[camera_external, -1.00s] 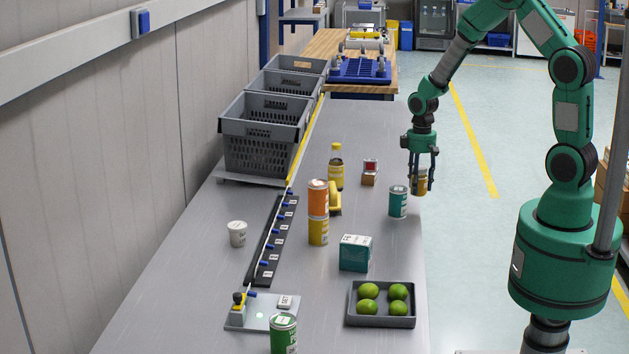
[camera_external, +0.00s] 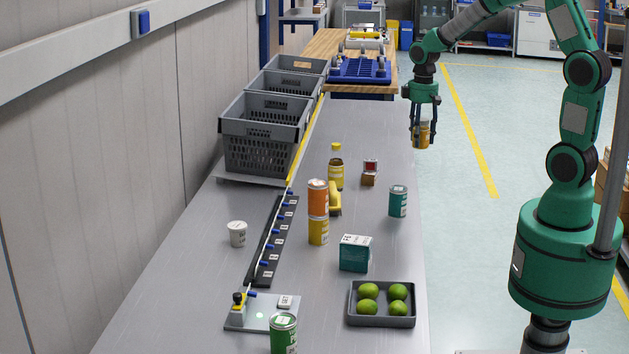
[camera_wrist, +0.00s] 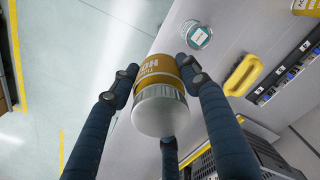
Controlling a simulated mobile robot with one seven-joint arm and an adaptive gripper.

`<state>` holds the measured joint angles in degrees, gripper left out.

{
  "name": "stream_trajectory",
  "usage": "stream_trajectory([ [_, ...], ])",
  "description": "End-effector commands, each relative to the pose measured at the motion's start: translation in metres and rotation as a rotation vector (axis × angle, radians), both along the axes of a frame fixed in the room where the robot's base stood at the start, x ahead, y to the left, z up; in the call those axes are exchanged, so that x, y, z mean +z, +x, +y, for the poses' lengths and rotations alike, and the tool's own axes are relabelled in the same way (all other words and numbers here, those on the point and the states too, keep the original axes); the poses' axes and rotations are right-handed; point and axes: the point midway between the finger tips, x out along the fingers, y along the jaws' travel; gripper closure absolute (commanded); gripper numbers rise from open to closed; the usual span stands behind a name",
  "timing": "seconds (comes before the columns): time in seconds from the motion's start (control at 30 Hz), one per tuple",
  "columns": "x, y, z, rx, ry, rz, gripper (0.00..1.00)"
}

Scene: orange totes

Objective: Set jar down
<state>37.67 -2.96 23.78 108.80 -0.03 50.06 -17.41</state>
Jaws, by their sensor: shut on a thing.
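The jar (camera_external: 424,136) has a yellow-brown label and hangs upright in my gripper (camera_external: 423,122), in the air at the right edge of the grey table in the external view. In the wrist view the jar (camera_wrist: 160,95) shows its silver lid end towards the camera, with the dark fingers (camera_wrist: 155,85) closed around its sides. Its label is partly readable. Nothing touches the jar from below that I can see. The grey table (camera_external: 370,130) lies to its left and lower.
A teal can (camera_external: 398,201) stands near the table's right edge. Grey crates (camera_external: 262,135) line the left. The far right tabletop is clear.

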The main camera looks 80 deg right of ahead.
Motion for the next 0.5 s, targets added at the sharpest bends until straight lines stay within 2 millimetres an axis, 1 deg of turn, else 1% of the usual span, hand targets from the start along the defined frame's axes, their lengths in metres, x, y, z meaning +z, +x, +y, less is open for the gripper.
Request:
stream_trajectory([
  [0.03, -0.003, 0.008, 0.005, 0.009, 0.003, 0.003, 0.93],
  [0.17, -0.002, 0.027, 0.014, 0.016, 0.004, 0.004, 0.93],
  [0.37, 0.0, 0.062, 0.033, 0.032, 0.003, 0.004, 0.93],
  [0.47, 0.001, 0.086, 0.048, 0.042, 0.004, 0.005, 0.93],
  [0.5, 0.002, 0.096, 0.055, 0.046, 0.003, 0.004, 0.93],
])
